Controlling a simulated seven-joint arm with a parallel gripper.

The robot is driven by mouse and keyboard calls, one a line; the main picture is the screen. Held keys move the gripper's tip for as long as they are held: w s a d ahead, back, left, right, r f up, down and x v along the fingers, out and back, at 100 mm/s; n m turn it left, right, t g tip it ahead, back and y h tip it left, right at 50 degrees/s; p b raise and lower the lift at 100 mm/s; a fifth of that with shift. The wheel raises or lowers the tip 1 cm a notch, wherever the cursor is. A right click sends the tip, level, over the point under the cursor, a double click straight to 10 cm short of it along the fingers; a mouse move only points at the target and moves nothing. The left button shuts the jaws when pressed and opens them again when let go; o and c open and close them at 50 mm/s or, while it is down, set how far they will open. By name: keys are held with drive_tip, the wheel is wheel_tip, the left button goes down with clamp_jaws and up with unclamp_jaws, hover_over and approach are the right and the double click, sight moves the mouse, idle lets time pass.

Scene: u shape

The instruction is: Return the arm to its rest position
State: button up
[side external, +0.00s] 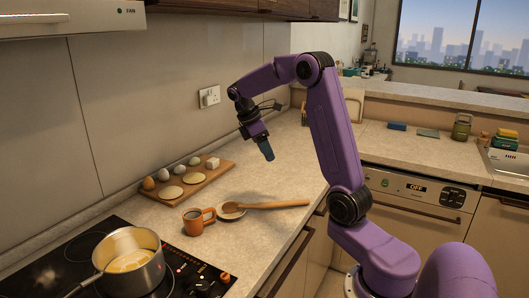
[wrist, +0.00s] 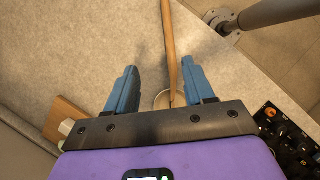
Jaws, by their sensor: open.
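My purple arm reaches over the counter, with my gripper (side external: 267,150) raised above the worktop and pointing down. In the wrist view my gripper (wrist: 161,75) has its two blue fingers wide apart, with nothing held between them. A wooden spoon (side external: 275,205) lies below with its head on a small round dish (side external: 231,212), clear of the fingers. The spoon's handle (wrist: 169,40) shows between and beyond the fingers in the wrist view, and the dish (wrist: 161,99) is partly hidden by my gripper.
An orange mug (side external: 198,221) stands left of the dish. A pot (side external: 129,262) of yellow contents sits on the black cooktop (side external: 75,247). The counter beneath my gripper is mostly clear.

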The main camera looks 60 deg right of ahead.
drive_tip(key=s+a+f+n+t+y, duration=0.1)
drive_tip(key=s+a+t, duration=0.15)
drive_tip(key=a, duration=0.85)
drive_tip(key=s+a+n+t, duration=0.1)
drive_tip(key=s+a, duration=0.2)
drive_tip(key=a, duration=0.7)
drive_tip(key=s+a+f+y, duration=0.1)
drive_tip(key=s+a, duration=0.3)
drive_tip(key=s, duration=0.6)
drive_tip(key=s+a+f+n+y, duration=0.1)
drive_tip(key=s+a+f, duration=0.2)
drive_tip(key=s, duration=0.6)
drive_tip(key=shift+s+a+n+y, duration=0.3)
drive_tip(key=shift+s+a, duration=0.05)
drive_tip(key=shift+a, duration=0.15)
drive_tip(key=shift+r, duration=0.1)
